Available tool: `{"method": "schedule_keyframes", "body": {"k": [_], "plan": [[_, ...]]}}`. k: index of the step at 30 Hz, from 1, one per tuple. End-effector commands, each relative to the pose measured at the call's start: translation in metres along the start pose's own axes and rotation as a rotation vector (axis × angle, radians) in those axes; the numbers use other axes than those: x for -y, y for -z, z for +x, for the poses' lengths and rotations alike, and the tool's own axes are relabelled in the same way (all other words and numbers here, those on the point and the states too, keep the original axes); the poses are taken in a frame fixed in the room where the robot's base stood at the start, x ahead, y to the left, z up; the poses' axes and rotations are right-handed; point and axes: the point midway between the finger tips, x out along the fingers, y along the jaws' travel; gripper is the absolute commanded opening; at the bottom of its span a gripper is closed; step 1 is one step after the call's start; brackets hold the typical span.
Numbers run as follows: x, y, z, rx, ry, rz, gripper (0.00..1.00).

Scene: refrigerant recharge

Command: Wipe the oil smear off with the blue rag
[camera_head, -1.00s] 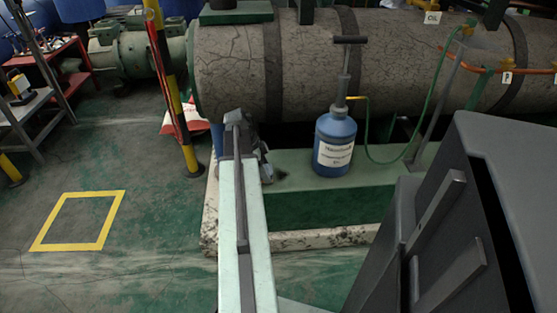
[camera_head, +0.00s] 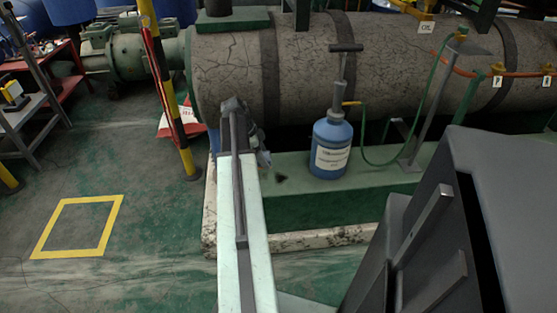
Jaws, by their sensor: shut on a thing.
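The oil smear (camera_head: 281,178) shows as a small dark patch on top of the green base, left of the blue bottle. My gripper (camera_head: 260,146) is at the far end of my pale arm, over the base's left part, just up and left of the smear. The arm hides much of it. It is shut on the blue rag (camera_head: 264,158), of which only a small pale-blue bit shows at the fingertips. Whether the rag touches the base I cannot tell.
A blue oil bottle with a hand pump (camera_head: 331,148) stands right of the smear, with a green hose (camera_head: 385,163) running from it. The large cracked tank (camera_head: 235,65) lies behind. A yellow-black post (camera_head: 170,90) stands at left. Open floor has a yellow square (camera_head: 80,200).

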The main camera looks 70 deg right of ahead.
Motion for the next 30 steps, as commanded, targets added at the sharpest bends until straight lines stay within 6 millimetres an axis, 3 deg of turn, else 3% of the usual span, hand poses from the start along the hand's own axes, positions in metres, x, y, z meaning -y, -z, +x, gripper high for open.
{"method": "schedule_keyframes", "body": {"k": [10, 30], "plan": [[-0.001, 0.006, -0.035, 0.001, 0.004, -0.010, 0.31], [-0.001, 0.007, -0.041, 0.001, 0.005, -0.012, 0.31]]}}
